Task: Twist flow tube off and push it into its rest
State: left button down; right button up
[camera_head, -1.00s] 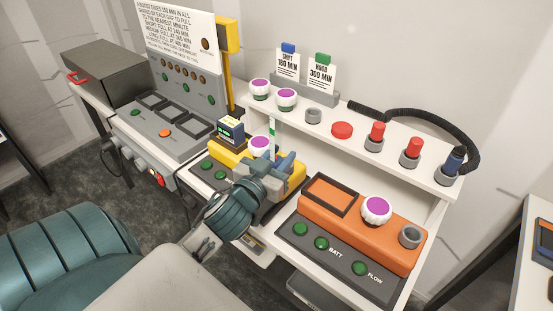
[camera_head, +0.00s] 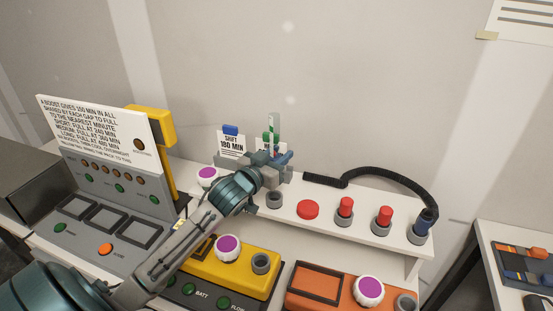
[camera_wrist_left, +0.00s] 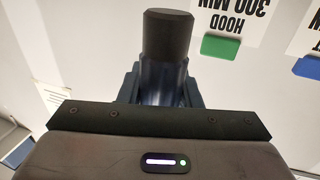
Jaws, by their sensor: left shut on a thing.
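In the left wrist view, the dark end of the tube (camera_wrist_left: 167,38) sticks out from between the fingers. An empty grey ring socket (camera_head: 275,199) on the shelf looks like the rest; it is just below and right of the gripper. The yellow unit (camera_head: 228,272) has a purple-topped knob and an open grey socket (camera_head: 261,262). My right gripper is out of view.
The orange unit (camera_head: 330,285) is in front.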

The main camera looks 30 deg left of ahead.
pick_arm(q)
notch_tip(320, 180, down, 6)
jog(key=b, duration=0.2)
jog(key=shift+b, duration=0.3)
jog(key=shift+f, duration=0.15)
dwell(0.5)
jog(key=shift+a, duration=0.1)
dwell(0.5)
dwell(0.5)
